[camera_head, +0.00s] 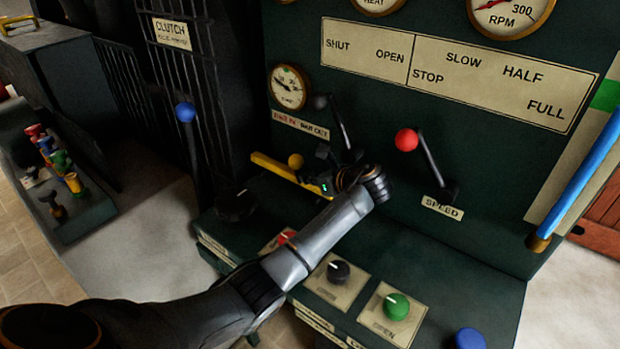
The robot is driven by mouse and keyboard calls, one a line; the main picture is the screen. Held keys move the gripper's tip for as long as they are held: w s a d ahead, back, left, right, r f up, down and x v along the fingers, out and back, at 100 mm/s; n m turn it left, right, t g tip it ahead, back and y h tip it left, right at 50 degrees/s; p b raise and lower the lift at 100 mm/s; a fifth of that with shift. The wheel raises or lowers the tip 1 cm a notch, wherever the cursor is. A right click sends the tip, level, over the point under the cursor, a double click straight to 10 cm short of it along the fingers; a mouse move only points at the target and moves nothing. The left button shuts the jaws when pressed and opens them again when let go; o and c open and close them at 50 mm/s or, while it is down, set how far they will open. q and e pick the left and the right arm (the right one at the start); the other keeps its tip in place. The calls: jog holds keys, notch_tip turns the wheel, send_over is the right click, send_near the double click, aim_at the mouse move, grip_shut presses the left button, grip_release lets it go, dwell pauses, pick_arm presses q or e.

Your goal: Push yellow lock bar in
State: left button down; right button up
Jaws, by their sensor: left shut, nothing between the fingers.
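The yellow lock bar (276,168) lies slanted along the foot of the dark green panel, below the small gauge and the bar in / bar out label (301,125). A yellow ball knob (296,161) stands at it. My left gripper (322,163) is shut and empty, at the right part of the bar and just right of the knob. Whether it touches the bar or knob cannot be told. The wrist and gripper hide the bar's right end. My right gripper is not in view.
A black-knobbed lever (320,102) rises close behind my left gripper. The red-knobbed speed lever (406,140) stands to the right and the blue-knobbed clutch lever (185,112) to the left. Black (338,271) and green (396,306) knobs sit on the ledge below my arm.

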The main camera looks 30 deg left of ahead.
aim_at(286, 165)
pick_arm(q)
jog(key=a+p, duration=0.1)
jog(key=a, duration=0.1)
jog(key=a+p, duration=0.2)
jog(key=a, duration=0.1)
jog(key=w+a+p, duration=0.1)
jog(key=a+p, duration=0.1)
jog(key=shift+a+r, duration=0.15)
jog(key=shift+a, duration=0.05)
